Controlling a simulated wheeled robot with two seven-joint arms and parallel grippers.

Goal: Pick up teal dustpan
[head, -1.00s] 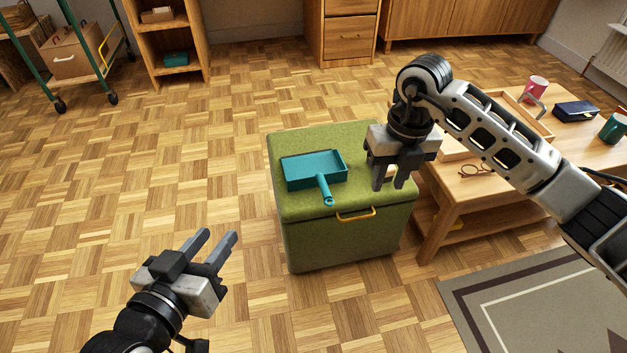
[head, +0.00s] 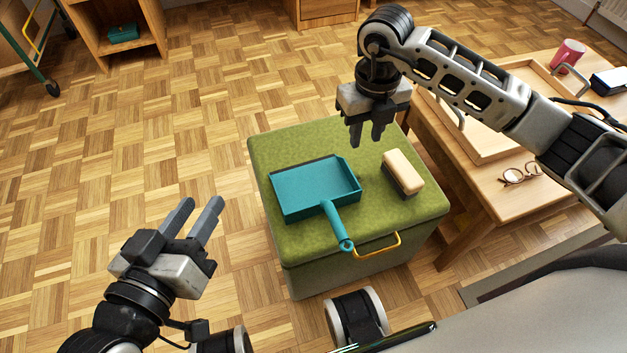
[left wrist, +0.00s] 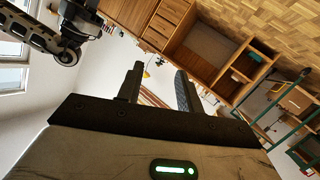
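The teal dustpan (head: 312,190) lies on the green ottoman (head: 395,222), its handle pointing toward the front edge near a yellow pull handle. My left gripper (head: 200,212) is open and empty, over the floor to the left of the ottoman and apart from the dustpan. It also shows in the left wrist view (left wrist: 158,88), with nothing between its fingers. My right gripper (head: 367,136) is above the back part of the ottoman, behind and right of the dustpan. Its fingers stand a little apart, with nothing seen between them.
A brush (head: 403,172) with a pale back lies on the ottoman, right of the dustpan. A wooden table (head: 476,195) with a tray (head: 480,140), glasses (head: 520,176) and a pink mug (head: 568,54) stands at the right.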

